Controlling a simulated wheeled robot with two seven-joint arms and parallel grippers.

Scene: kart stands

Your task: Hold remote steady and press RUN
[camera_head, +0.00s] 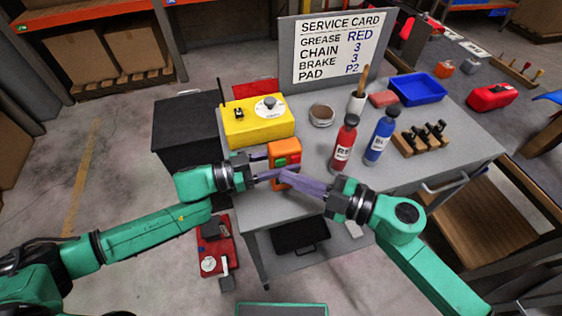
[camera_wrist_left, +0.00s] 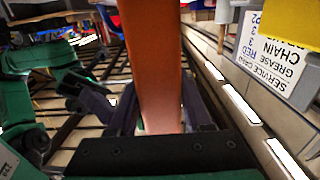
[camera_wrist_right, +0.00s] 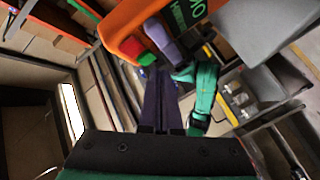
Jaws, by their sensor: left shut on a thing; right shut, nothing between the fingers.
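My left gripper (camera_head: 262,166) is shut on the remote from the left. In the left wrist view the remote (camera_wrist_left: 152,65) fills the space between the fingers. My right gripper (camera_head: 282,176) is shut and empty, its fingertips just in front of the lower part of the remote. In the right wrist view the buttons and orange body (camera_wrist_right: 125,30) are beyond the closed fingers (camera_wrist_right: 160,85). I cannot tell whether the fingertips touch it.
A yellow box (camera_head: 262,128), a round tin (camera_head: 321,116), a red bottle (camera_head: 345,143) and a blue bottle (camera_head: 381,136) stand on the workbench (camera_head: 320,190) behind. A service card (camera_head: 338,46) rises at the back. A blue tray (camera_head: 417,89) sits farther right.

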